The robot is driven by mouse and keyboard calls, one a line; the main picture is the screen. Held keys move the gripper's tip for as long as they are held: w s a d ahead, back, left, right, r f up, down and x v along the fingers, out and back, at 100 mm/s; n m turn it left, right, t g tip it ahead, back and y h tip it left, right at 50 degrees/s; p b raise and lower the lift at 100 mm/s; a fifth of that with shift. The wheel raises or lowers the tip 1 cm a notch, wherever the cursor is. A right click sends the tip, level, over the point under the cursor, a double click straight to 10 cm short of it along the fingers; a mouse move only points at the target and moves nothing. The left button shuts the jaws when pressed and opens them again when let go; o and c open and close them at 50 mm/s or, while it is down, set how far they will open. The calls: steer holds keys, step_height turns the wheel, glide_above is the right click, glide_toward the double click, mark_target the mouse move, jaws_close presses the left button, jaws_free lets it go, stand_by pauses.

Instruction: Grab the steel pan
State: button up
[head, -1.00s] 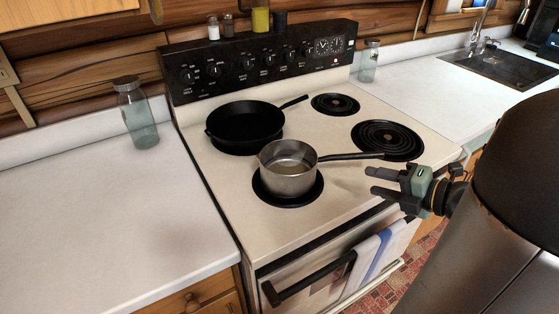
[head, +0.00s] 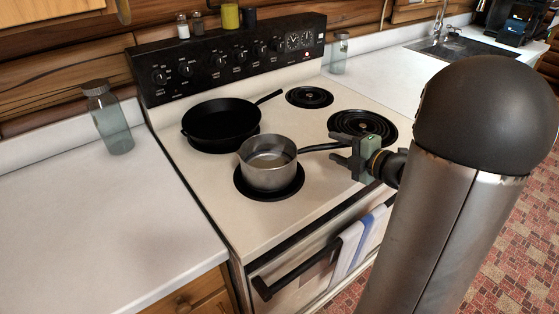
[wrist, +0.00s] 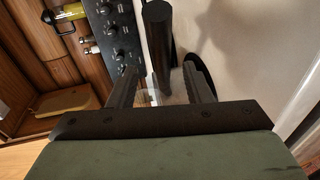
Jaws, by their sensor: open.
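The steel pan (head: 268,168) is a small, deep silver pot on the front left burner of the stove. Its dark handle (head: 318,147) points right toward my gripper (head: 343,150). My gripper is open at the handle's end. In the wrist view the dark handle (wrist: 158,45) comes between the two fingers of my gripper (wrist: 165,88); whether it touches either finger I cannot tell. The pan's body cannot be made out in the wrist view.
A black skillet (head: 221,123) sits on the burner behind the pan. The right burners (head: 361,124) are bare. A glass jar (head: 108,122) stands on the left counter. A towel (head: 359,243) hangs on the oven handle (head: 291,277) at the front.

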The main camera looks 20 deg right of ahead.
steer(key=x, duration=0.5)
steer(key=shift+a+f, duration=0.2)
steer(key=shift+a, duration=0.1)
steer(key=shift+s, duration=0.1)
steer(key=shift+c, duration=0.4)
jaws_close()
steer(key=shift+r, duration=0.1)
